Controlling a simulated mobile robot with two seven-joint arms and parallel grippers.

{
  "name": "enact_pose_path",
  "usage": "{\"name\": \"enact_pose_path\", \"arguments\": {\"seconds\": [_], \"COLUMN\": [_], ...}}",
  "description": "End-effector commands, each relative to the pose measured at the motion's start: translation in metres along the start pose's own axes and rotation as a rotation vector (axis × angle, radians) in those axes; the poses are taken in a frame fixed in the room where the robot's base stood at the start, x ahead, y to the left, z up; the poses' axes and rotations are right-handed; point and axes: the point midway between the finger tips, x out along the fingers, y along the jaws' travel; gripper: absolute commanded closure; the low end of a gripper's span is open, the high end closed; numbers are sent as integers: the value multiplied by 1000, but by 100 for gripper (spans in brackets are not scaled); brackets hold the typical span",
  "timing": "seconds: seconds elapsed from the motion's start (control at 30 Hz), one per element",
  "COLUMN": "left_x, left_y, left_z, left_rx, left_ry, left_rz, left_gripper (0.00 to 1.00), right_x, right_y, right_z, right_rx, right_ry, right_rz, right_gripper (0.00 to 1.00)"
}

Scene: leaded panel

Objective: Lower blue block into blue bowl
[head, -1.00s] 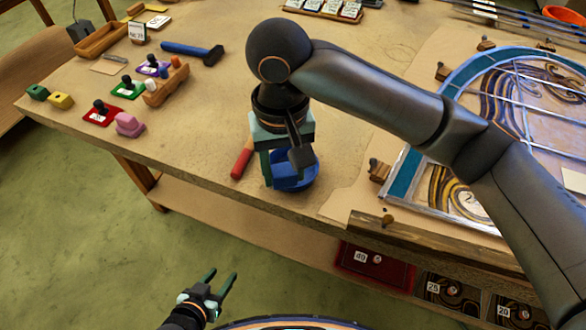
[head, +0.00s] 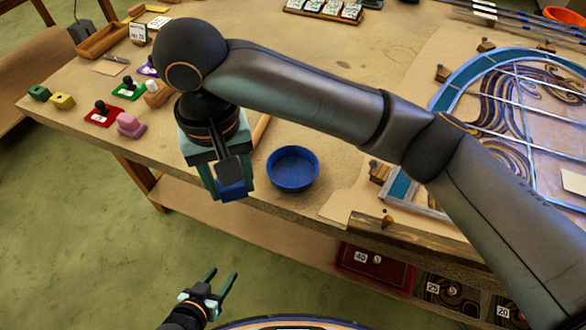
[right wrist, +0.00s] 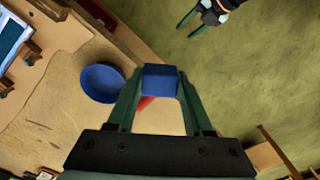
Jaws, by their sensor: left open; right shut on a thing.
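The blue block (head: 232,188) is held between the fingertips of my right gripper (head: 228,184), which is shut on it. The block also shows between the fingers in the right wrist view (right wrist: 160,80). The blue bowl (head: 293,168) sits upright on the bench and looks empty. In the head view the block is to the left of the bowl, apart from it, near the bench's front edge. The bowl also shows left of the block in the right wrist view (right wrist: 101,82). My left gripper (head: 222,283) is open and empty, low in front of the bench.
A leaded panel (head: 520,130) lies at the right of the bench. Pink (head: 130,125), green and red pieces and a wooden tray (head: 100,40) are at the left. A red-handled tool (right wrist: 146,103) lies partly hidden by my right gripper. Open bench lies behind the bowl.

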Motion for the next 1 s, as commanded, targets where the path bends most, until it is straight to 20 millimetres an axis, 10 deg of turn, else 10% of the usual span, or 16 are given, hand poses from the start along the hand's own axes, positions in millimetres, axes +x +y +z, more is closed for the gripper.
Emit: {"name": "enact_pose_path", "arguments": {"seconds": [0.33,1.0], "left_x": [-26,-22], "left_y": [2,2], "left_z": [-31,-24], "left_rx": [-1,-1], "left_ry": [5,0], "left_rz": [0,0], "left_gripper": [50,50], "right_x": [-19,44], "right_y": [47,122], "right_z": [-33,-87], "right_rx": [8,3], "right_ry": [-1,-1], "right_rz": [1,0], "right_gripper": [100,100]}}
